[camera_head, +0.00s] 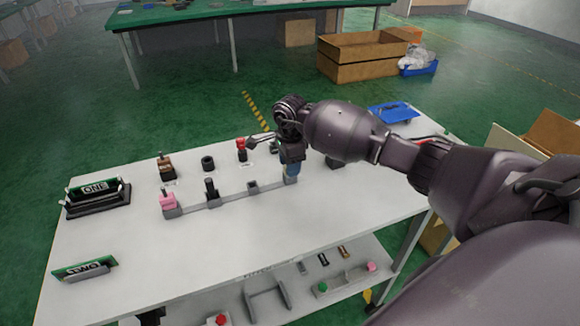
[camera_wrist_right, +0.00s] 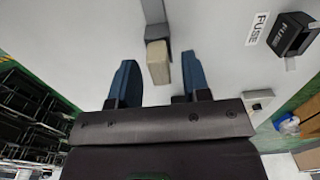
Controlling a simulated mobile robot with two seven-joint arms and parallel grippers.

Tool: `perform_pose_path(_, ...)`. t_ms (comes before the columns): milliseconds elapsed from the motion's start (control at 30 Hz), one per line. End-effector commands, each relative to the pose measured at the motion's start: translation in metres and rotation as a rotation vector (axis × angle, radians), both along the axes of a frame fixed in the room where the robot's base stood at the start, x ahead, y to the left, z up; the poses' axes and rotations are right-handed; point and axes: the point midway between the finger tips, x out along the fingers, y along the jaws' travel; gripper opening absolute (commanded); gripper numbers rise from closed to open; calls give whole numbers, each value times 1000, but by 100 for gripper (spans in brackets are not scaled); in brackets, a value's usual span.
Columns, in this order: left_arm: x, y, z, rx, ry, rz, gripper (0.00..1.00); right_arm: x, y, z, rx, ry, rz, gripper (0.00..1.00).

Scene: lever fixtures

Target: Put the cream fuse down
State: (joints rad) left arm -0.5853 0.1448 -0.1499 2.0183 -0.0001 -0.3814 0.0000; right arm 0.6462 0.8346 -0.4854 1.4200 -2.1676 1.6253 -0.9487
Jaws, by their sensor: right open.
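The cream fuse (camera_wrist_right: 157,60) is a small cream block in the right wrist view. It is at the end of a grey rail (camera_head: 235,196), by a grey holder (camera_wrist_right: 156,31); I cannot tell whether it is seated in it. My right gripper (camera_head: 291,172) is over the rail's right end in the head view and hides the fuse there. Its blue fingers (camera_wrist_right: 159,72) are open, one on each side of the fuse, with a visible gap on both sides. My left gripper is not in view.
A black block (camera_wrist_right: 293,35) beside a FUSE label (camera_wrist_right: 257,28) is nearby. A pink block (camera_head: 168,201) and a black lever (camera_head: 211,188) stand along the rail. A blue tray (camera_head: 393,112) is at the far right.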

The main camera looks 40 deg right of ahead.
Motion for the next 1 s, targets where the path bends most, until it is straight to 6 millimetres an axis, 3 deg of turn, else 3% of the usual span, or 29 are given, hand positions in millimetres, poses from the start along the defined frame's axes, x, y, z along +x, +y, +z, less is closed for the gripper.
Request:
perform_pose_path(300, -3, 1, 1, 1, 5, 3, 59, 0, -1, 63, -3, -2, 2, 44)
perform_pose_path(500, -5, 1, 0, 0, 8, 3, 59, 0, 0, 93, -2, -1, 1, 44)
perform_pose_path(700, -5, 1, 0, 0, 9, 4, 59, 0, 0, 107, -1, 0, 0, 44)
perform_pose_path(1000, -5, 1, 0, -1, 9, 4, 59, 0, 0, 109, 0, 1, 0, 44)
